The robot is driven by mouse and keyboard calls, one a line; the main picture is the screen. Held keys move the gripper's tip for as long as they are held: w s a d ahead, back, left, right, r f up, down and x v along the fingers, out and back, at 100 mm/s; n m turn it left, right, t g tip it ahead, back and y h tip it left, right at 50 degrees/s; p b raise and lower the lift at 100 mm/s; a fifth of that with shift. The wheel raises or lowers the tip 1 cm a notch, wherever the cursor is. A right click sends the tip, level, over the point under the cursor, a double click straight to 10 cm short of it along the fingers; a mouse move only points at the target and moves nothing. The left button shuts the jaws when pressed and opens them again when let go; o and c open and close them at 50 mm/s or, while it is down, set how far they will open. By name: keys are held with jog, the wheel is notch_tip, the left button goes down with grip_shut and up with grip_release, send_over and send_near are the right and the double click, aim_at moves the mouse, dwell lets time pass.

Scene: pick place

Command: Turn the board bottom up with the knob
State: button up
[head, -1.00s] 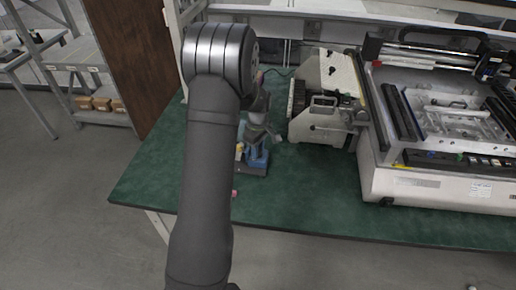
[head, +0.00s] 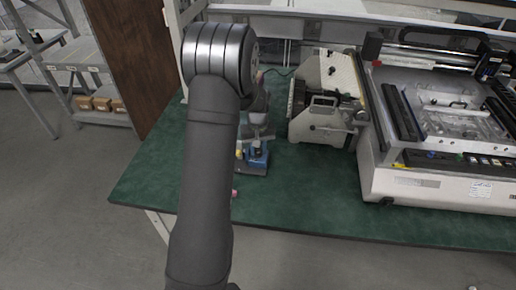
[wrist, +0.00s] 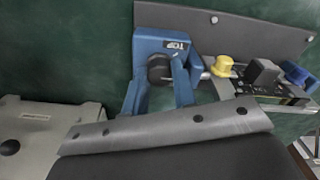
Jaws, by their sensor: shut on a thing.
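A blue fixture (wrist: 152,42) marked TOP stands on a grey base plate (wrist: 235,30). It also shows beyond my arm in the head view (head: 257,158). A dark round knob (wrist: 158,74) sits at the blue upright. My gripper (wrist: 162,80) is at the knob and shut on it; its grey body covers the lower wrist view. The board (wrist: 292,92) is a dark, thin piece with a black block on it, to the right of the knob. My gripper's body hides part of it, and I cannot tell which face is up.
A yellow knob-like part (wrist: 226,66) and another blue part (wrist: 298,74) are by the board. A beige machine (head: 322,105) stands right of the fixture, close to my gripper. A large white machine (head: 440,190) is farther right. The green table (head: 310,200) is clear in front.

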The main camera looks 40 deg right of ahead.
jog(key=m, duration=0.4)
jog(key=shift+m, duration=2.5)
jog(key=o, duration=1)
